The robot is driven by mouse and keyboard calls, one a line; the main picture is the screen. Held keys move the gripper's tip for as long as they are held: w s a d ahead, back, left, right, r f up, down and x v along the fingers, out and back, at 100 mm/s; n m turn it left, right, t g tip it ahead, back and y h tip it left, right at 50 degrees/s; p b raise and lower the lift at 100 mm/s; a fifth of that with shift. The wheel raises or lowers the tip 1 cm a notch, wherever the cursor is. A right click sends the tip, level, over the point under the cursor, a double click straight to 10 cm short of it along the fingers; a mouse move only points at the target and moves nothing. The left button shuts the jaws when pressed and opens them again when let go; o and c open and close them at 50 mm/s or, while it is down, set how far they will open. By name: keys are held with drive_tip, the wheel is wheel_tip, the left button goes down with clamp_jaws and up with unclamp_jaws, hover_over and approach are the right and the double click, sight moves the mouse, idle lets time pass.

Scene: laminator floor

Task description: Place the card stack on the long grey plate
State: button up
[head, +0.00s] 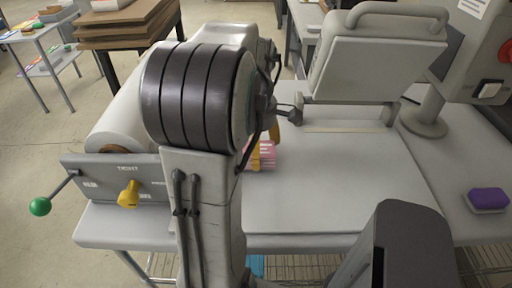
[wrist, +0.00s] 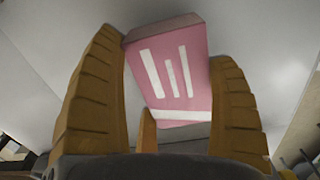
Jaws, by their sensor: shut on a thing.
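The card stack is a pink block with white stripes and shows large in the wrist view (wrist: 172,72), between the yellow-brown fingers of my gripper (wrist: 165,110). My gripper is shut on it, and the stack sits slightly tilted in that view. In the head view the pink card stack (head: 264,156) shows just right of my arm, which hides part of it and most of the gripper. The long grey plate (head: 340,190) is the flat pale surface on the table, under and to the right of the stack. I cannot tell whether the stack touches it.
A grey machine with a tilted hood (head: 376,68) stands at the plate's back. A purple sponge-like block (head: 487,199) lies at the right. A panel with a yellow knob (head: 129,194) and a green-balled lever (head: 40,206) is at the left. The plate's middle is clear.

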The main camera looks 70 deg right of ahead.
drive_tip(key=shift+f, duration=0.7)
drive_tip(key=shift+f, duration=0.15)
drive_tip(key=o, duration=1.1)
drive_tip(key=shift+o, duration=0.2)
wheel_tip(320, 180, up, 10)
drive_tip(key=shift+a+f+p, duration=0.1)
drive_tip(key=shift+f+p, duration=0.1)
drive_tip(key=shift+p, duration=0.1)
drive_tip(key=shift+r+b, duration=0.5)
drive_tip(key=shift+r, duration=0.85)
